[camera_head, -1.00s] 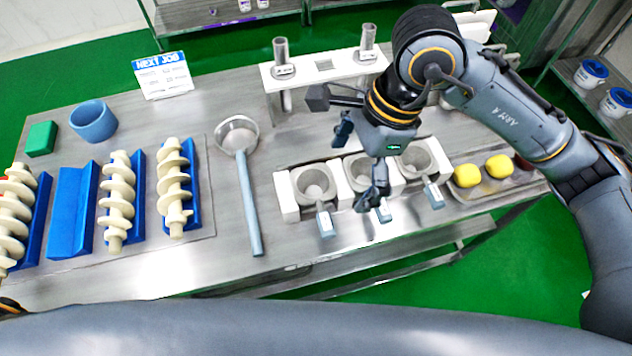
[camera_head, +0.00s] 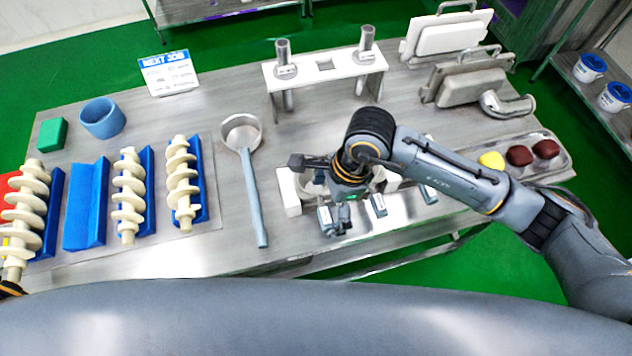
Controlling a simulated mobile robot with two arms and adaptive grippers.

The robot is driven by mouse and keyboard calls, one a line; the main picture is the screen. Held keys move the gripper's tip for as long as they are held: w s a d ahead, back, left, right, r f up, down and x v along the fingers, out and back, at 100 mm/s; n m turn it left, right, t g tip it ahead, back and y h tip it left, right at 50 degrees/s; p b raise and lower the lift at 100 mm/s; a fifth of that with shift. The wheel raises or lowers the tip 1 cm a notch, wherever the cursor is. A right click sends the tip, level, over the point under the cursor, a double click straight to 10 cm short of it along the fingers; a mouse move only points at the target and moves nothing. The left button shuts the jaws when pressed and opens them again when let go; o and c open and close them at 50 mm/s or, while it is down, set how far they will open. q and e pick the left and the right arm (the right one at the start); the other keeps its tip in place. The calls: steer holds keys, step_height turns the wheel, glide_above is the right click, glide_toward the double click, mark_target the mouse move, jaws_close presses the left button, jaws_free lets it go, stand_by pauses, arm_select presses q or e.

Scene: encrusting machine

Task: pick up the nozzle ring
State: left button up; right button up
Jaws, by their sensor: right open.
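Grey ring-shaped cups with short handles sit in a row of white holders (camera_head: 289,192) at the table's front; they look like the nozzle rings. My right gripper (camera_head: 334,224) points down over the leftmost cup, with its open fingers close to that cup's handle. The gripper and wrist hide most of this cup, and I cannot tell whether the fingers touch it. The handles of the middle cup (camera_head: 378,204) and right cup (camera_head: 428,194) show beside my arm. A separate blue ring (camera_head: 102,118) stands at the table's back left.
A long-handled strainer (camera_head: 253,195) lies left of the holders. Cream screws (camera_head: 130,195) rest in blue cradles further left. A white stand (camera_head: 325,68) with two metal tubes is behind.

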steer(key=shift+f, duration=0.1)
steer(key=shift+c, duration=0.4)
steer(key=shift+s, duration=0.1)
steer(key=c, duration=1.4)
steer(key=shift+s+d, duration=0.15)
steer(key=shift+s, duration=0.05)
jaws_close()
steer(key=shift+s+d, duration=0.1)
